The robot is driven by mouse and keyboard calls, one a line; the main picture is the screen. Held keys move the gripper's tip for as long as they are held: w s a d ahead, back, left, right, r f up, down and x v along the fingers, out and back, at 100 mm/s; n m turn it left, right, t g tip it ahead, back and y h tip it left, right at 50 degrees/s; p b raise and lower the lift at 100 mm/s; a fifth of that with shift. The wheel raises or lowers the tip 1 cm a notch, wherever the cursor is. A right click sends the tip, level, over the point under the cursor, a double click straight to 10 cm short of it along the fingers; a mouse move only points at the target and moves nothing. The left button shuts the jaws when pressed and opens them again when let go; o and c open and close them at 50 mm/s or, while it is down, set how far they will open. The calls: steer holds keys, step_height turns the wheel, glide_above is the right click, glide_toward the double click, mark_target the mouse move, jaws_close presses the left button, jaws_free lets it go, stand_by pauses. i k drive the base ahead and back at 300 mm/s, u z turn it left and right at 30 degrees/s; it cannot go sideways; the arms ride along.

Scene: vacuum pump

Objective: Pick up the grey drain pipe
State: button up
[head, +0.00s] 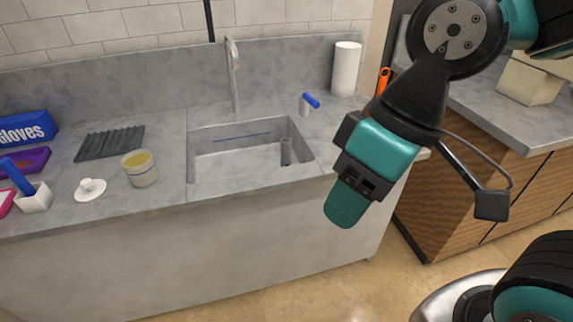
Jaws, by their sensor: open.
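The grey drain pipe (286,151) appears to be the short grey tube standing upright inside the sink (205,181), near its right end. My gripper (347,207) hangs in the air in front of the counter, to the right of the sink. It is open, points downward and holds nothing that I can see. It is apart from the pipe. The far side of its fingers is hidden.
A tap (234,75) stands behind the sink. A blue-handled valve (308,103) and a paper roll (346,68) are at the right. A jar (140,169), white lid (90,189), dark ribbed mat (110,143) and gloves box (24,130) lie left.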

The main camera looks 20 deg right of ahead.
mark_target(285, 161)
steer(key=k, duration=0.6)
steer(key=u, duration=0.7)
steer(key=i, duration=1.65)
steer(key=z, duration=0.75)
